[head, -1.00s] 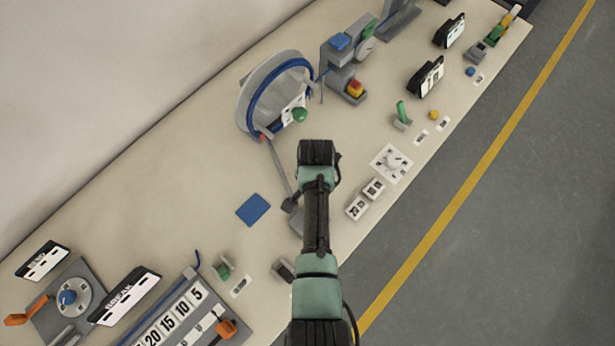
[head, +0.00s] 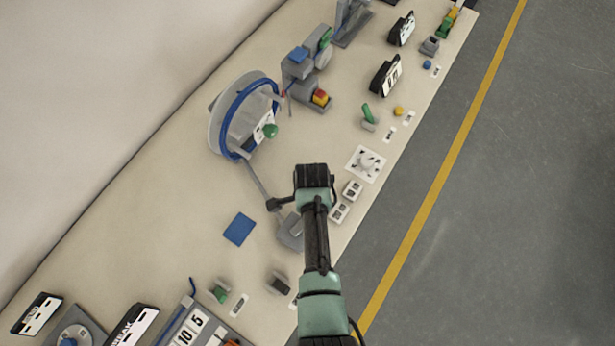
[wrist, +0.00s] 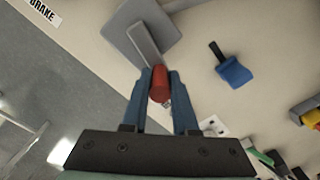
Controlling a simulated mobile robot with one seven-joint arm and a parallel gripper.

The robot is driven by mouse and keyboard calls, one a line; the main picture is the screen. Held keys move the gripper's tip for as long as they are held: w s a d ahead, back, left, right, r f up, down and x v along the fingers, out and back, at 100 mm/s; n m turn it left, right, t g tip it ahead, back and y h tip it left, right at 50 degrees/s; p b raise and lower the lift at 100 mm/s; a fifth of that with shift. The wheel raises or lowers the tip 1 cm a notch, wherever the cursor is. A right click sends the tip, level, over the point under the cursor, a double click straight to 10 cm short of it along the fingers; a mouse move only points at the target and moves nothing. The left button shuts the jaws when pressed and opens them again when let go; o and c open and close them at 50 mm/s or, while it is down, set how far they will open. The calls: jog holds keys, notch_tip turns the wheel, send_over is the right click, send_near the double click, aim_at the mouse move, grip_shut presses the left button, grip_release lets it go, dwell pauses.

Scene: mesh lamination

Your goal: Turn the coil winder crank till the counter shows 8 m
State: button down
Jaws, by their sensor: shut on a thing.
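A grey crank arm (wrist: 142,45) runs from the handle toward a grey plate (wrist: 148,22). In the head view, my gripper (head: 314,172) hides the handle. A black-framed display (head: 388,76) stands to the right of the winder; its digits are too small to read surely.
A blue square (head: 239,229) lies on the bench left of my gripper. A red and yellow button (head: 320,97) sits on a grey unit beyond the winder.

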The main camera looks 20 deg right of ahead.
jog(key=shift+s+d+m, duration=0.1)
jog(key=shift+s+m, duration=0.05)
jog(key=shift+m, duration=0.35)
jog(key=c, duration=0.7)
grip_release()
notch_tip(320, 180, up, 13)
jog(key=shift+b, duration=0.7)
dwell(0.5)
